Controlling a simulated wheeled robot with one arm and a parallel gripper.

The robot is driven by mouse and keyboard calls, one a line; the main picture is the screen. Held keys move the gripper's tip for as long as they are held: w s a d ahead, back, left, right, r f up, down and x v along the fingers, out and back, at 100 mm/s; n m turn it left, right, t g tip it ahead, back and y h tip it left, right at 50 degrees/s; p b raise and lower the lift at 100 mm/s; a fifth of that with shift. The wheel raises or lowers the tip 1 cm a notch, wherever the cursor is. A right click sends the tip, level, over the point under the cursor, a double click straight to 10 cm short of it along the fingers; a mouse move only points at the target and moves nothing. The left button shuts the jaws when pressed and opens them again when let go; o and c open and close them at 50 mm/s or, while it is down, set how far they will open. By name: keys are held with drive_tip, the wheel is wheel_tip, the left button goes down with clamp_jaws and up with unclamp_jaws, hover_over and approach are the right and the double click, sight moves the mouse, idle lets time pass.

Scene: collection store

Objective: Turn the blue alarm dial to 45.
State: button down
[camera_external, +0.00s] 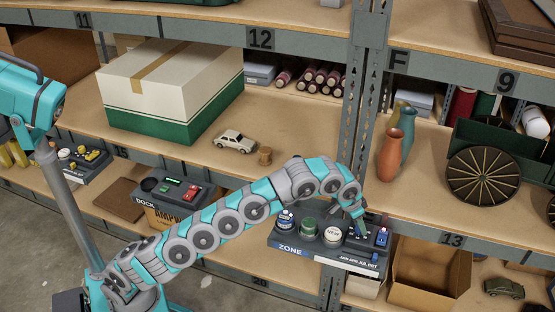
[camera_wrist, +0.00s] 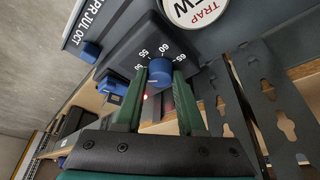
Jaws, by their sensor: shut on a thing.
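The blue alarm dial (camera_wrist: 160,69) is a round knob on a dark plate, with a scale reading 50, 55, 60 and 65 around its far side. Its pointer is not clear to me. My gripper (camera_wrist: 160,80) has its two green fingers closed on opposite sides of the dial. In the external view my gripper (camera_external: 361,226) reaches down onto the right part of the grey ZONE panel (camera_external: 283,239). The dial is mostly hidden there by the fingers.
A blue slider knob (camera_wrist: 90,49), a blue switch (camera_wrist: 113,86) and a white TRAP cap (camera_wrist: 200,8) are near the dial. An open cardboard box (camera_external: 428,281) is to the right.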

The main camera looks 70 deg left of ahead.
drive_tip(key=shift+f, duration=0.1)
drive_tip(key=shift+n+y+b, duration=0.3)
drive_tip(key=shift+n+b, duration=0.4)
drive_tip(key=shift+b, duration=0.25)
drive_tip(key=shift+n+y+b, duration=0.3)
drive_tip(key=shift+n, duration=0.5)
drive_tip(key=n+p, duration=0.1)
drive_tip(key=n+y, duration=0.1)
drive_tip(key=n, duration=0.1)
drive_tip(key=shift+w+d+r+p, duration=0.1)
drive_tip(key=shift+d+r+p, duration=0.05)
drive_tip(key=shift+r+p, duration=0.2)
drive_tip(key=shift+f+n+g+y+p, duration=0.15)
drive_tip(key=shift+n+g+y+p, duration=0.35)
drive_tip(key=shift+n, duration=0.8)
drive_tip(key=shift+d, duration=0.1)
drive_tip(key=c, duration=0.5)
unclamp_jaws()
